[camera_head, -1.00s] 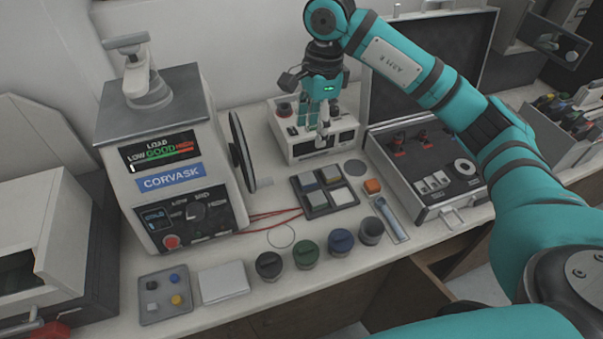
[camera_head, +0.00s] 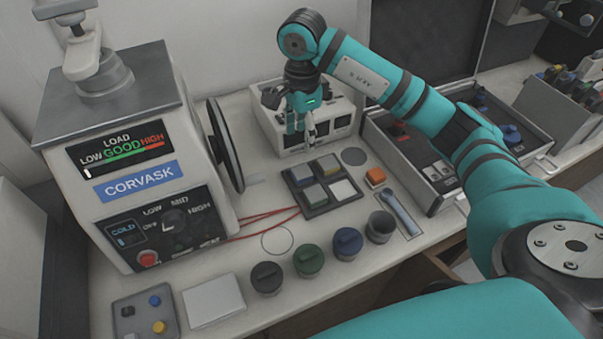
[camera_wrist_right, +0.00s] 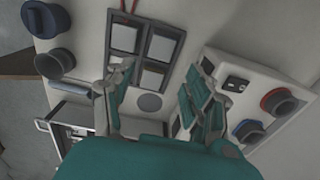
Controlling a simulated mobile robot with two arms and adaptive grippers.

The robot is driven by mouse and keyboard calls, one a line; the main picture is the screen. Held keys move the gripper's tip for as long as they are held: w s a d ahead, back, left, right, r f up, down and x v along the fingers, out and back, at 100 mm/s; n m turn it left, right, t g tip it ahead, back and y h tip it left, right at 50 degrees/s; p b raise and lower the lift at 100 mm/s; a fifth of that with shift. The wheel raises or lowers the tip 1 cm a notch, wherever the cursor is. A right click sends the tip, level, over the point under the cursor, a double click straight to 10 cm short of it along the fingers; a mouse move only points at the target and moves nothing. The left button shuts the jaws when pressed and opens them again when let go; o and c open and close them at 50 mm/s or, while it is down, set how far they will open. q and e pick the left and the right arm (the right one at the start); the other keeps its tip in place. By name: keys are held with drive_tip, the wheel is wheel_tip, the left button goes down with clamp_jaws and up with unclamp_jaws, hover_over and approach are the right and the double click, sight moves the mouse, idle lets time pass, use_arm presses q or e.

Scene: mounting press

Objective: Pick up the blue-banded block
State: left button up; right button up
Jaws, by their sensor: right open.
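A dark tray (camera_head: 319,206) with compartments holds several small blocks on the bench. The back-left block (camera_head: 302,173) looks bluish and may be the blue-banded one; its band is too small to make out. Beside it are a yellowish block (camera_head: 328,163), a grey-green block (camera_head: 313,194) and a whitish block (camera_head: 342,189). My right gripper (camera_head: 302,134) is open and empty, pointing down behind the tray, in front of the white device. In the right wrist view its spread fingers (camera_wrist_right: 158,98) show with the tray (camera_wrist_right: 142,45) beyond them. My left gripper is not in view.
The white device (camera_head: 265,118) stands close behind my right gripper. Green (camera_head: 308,261), blue (camera_head: 347,243) and black (camera_head: 267,279) lidded pots stand in front. The CORVASK press (camera_head: 140,170) is at left.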

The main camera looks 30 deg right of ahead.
drive_tip(key=p, duration=0.1)
hover_over(302, 171)
wheel_tip(302, 171, down, 7)
drive_tip(key=shift+s+a+r, duration=0.1)
drive_tip(key=shift+s+r, duration=0.05)
wheel_tip(302, 171, down, 5)
drive_tip(key=shift+r+p, duration=0.1)
drive_tip(key=shift+p, duration=1.05)
drive_tip(key=shift+f, duration=0.3)
clamp_jaws()
